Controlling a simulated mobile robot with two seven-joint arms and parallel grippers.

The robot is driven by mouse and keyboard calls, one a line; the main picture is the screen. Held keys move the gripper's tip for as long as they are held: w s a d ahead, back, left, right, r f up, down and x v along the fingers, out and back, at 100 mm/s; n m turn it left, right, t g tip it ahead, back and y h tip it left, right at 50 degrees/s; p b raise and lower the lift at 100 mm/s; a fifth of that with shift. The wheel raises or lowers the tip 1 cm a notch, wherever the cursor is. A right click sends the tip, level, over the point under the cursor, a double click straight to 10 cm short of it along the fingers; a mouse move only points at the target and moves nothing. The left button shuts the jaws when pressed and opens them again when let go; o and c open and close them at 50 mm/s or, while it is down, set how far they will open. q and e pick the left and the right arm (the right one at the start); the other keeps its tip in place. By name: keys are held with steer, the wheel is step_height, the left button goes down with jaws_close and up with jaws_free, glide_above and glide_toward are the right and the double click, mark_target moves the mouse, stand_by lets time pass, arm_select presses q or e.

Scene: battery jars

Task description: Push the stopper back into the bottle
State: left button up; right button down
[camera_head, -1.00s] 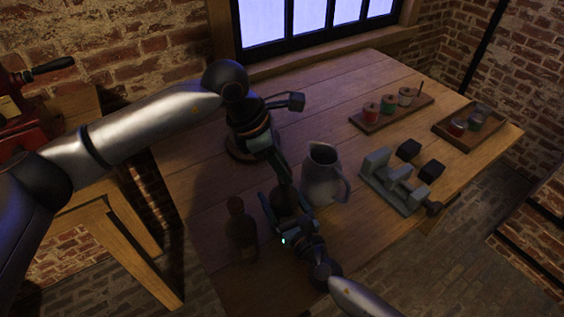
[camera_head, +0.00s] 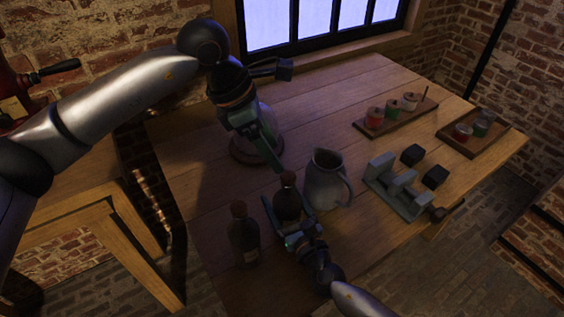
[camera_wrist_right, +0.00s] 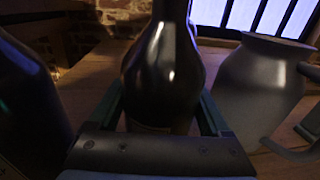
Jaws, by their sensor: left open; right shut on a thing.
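A dark bottle (camera_head: 288,206) stands on the wooden table, left of the grey pitcher. Its neck ends in a brownish top (camera_head: 288,179); I cannot tell how deep the stopper sits. My right gripper (camera_head: 284,212) is shut around the bottle's body. The wrist view shows the bottle (camera_wrist_right: 162,75) between the fingers, with its top cut off by the frame. My left gripper (camera_head: 277,166) is open and empty, its fingertips just above and left of the bottle's top. A second dark bottle (camera_head: 244,243) with a reddish-brown top stands to the left, untouched.
The grey pitcher (camera_head: 325,185) stands close on the right. A clear glass vessel on a round wooden base (camera_head: 240,154) is behind my left gripper. A grey clamp-like fixture (camera_head: 392,186), black blocks (camera_head: 412,154) and trays of jars (camera_head: 374,128) lie further right.

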arm_select(q)
steer(key=v, duration=0.5)
arm_select(e)
jaws_free()
steer(key=v, duration=1.2)
steer(key=shift+s+d+b, duration=0.2)
steer(key=shift+s+b, duration=0.05)
steer(key=shift+b, duration=0.05)
arm_select(q)
steer(key=shift+f, duration=0.25)
